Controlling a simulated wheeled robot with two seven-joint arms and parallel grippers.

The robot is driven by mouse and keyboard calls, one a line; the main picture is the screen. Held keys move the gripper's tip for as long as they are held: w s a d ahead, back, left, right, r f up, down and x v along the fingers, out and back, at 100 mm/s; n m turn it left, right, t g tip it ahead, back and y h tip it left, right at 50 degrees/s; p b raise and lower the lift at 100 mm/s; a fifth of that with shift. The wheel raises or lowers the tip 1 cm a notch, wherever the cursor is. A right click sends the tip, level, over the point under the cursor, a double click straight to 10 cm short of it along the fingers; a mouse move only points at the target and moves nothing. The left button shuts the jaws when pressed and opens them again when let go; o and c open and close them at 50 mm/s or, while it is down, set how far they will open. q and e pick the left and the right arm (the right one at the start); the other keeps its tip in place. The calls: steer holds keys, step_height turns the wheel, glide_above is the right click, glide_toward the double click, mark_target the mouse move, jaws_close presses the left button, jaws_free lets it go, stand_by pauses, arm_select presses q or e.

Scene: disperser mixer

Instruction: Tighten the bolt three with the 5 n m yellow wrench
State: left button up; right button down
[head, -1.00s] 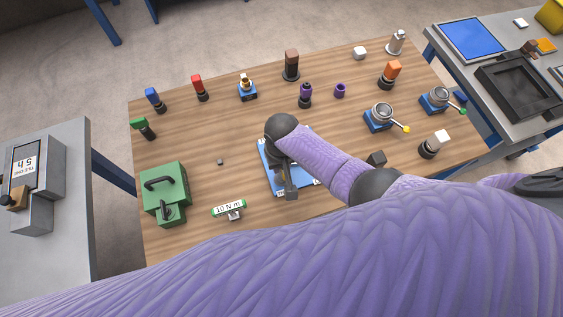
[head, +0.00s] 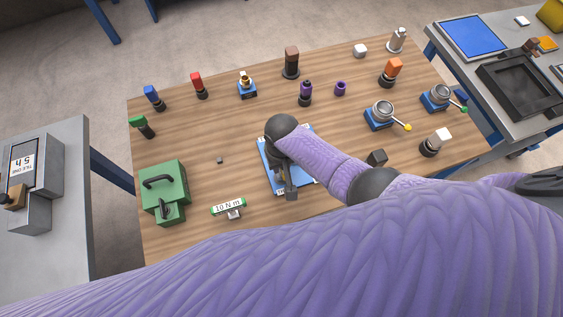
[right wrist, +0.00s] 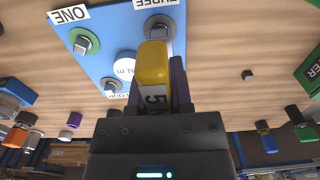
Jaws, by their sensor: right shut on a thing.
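A blue plate (head: 268,170) lies on the wooden table, mostly covered by my right arm in the head view. In the right wrist view the plate (right wrist: 105,45) carries bolt three (right wrist: 160,27) under a partly cut-off "THREE" label, bolt one (right wrist: 82,45) in a green ring, and a third bolt (right wrist: 111,88). My right gripper (right wrist: 182,88) is shut on the yellow wrench (right wrist: 153,65), marked with a 5. The wrench's yellow end overlaps the lower side of bolt three; I cannot tell whether it is seated on it. My left gripper is not in view.
Several coloured-topped pieces line the table's back. Blue-based cups (head: 380,115) stand at right.

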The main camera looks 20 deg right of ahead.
steer(key=shift+f+b, duration=0.55)
steer(key=shift+f, duration=0.15)
steer(key=shift+c, duration=2.2)
jaws_free()
steer(key=shift+r, duration=0.2)
step_height(320, 180, up, 9)
steer(key=p, duration=0.5)
steer(key=shift+r, duration=0.3)
